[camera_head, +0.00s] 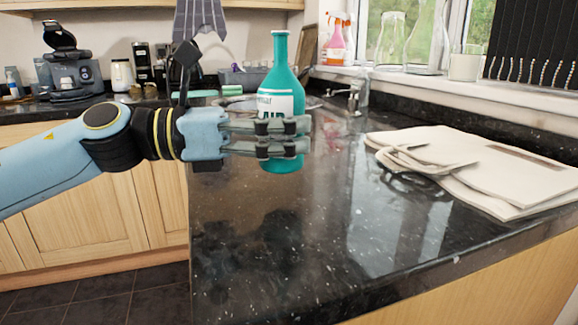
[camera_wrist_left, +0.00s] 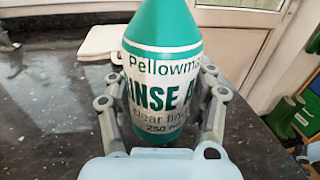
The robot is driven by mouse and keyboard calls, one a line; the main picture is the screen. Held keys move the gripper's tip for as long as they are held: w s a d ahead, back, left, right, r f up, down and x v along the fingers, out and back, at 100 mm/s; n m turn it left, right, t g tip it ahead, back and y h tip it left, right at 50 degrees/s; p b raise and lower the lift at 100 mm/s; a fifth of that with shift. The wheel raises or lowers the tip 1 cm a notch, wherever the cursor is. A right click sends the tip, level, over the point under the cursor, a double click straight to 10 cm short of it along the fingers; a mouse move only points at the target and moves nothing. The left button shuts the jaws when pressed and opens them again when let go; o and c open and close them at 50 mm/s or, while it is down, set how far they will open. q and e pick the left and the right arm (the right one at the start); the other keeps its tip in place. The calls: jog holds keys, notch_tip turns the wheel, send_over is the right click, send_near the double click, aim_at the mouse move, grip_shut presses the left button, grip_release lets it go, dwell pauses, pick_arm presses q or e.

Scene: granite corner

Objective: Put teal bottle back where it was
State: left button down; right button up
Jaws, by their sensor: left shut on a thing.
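The teal bottle (camera_head: 281,80) has a long neck and a white label, and stands upright in the grip of my left gripper (camera_head: 284,137). The gripper's fingers are shut around its lower body. In the left wrist view the bottle (camera_wrist_left: 165,40) fills the middle, with the gripper's fingers (camera_wrist_left: 165,110) on both sides of it. The bottle's base shows below the fingers in the head view; I cannot tell for sure whether it touches the counter. My right gripper is not in view.
The dark granite counter (camera_head: 260,230) is clear in front of the bottle. A folded cream cloth bag (camera_head: 490,165) lies at the right. A tap (camera_head: 358,95) and sink are behind. Glass bottles (camera_head: 428,40) and a pink spray bottle (camera_head: 337,45) stand by the window. A coffee machine (camera_head: 70,65) is back left.

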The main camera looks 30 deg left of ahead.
aim_at(289, 159)
pick_arm(q)
notch_tip(289, 159, down, 4)
jog(key=shift+r+b, duration=0.15)
jog(key=shift+b, duration=0.4)
jog(key=shift+f, duration=0.25)
jog(key=c, duration=0.8)
grip_release()
jog(key=shift+c, duration=0.2)
jog(key=o, duration=0.4)
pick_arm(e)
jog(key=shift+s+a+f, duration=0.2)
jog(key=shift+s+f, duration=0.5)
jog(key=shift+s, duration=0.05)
pick_arm(q)
jog(key=shift+r, duration=0.1)
